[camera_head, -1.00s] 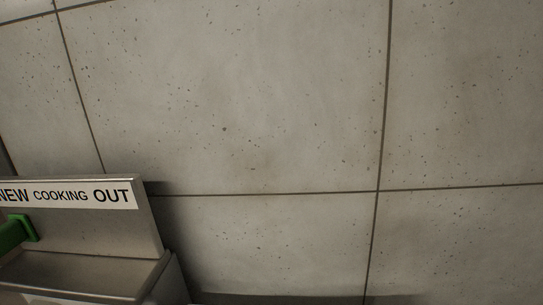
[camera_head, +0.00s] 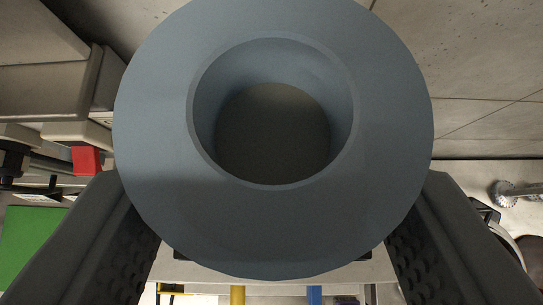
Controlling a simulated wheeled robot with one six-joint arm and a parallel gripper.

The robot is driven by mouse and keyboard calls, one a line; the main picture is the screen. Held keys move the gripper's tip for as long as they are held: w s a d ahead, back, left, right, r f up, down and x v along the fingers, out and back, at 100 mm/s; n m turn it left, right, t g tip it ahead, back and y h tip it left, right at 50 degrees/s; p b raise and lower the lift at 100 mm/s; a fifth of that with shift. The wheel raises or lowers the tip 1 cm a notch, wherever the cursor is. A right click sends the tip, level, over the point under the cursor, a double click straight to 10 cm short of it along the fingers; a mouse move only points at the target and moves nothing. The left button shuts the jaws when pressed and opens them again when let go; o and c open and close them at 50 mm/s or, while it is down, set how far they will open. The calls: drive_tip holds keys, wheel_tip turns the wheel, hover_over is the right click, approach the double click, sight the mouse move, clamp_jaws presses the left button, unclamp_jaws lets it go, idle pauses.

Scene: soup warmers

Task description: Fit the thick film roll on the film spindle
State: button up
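The thick film roll (camera_head: 272,222) is a large blue-grey ring that fills the middle of the view, its round end and wide hole facing the camera. My gripper (camera_head: 274,190) has one dark ridged finger on the left and one on the right of the roll. The fingers meet the roll's outer sides, and it looks clamped between them. Through the hole I see only a plain grey-brown surface. I cannot make out the film spindle; the roll covers much of the view.
A green panel (camera_head: 28,245) and a red block (camera_head: 87,160) are at the left. Grey box-like units (camera_head: 45,90) stand at the upper left. Speckled tiles (camera_head: 480,65) fill the upper right. A metal fitting (camera_head: 512,192) is at the right edge.

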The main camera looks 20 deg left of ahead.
drive_tip(key=shift+s, duration=0.1)
drive_tip(key=shift+f, duration=2.85)
drive_tip(key=shift+f, duration=3.05)
drive_tip(key=o, duration=1.3)
drive_tip(key=shift+c, duration=0.2)
drive_tip(key=v, duration=1.7)
drive_tip(key=shift+r, duration=0.15)
drive_tip(key=shift+s+d, duration=0.1)
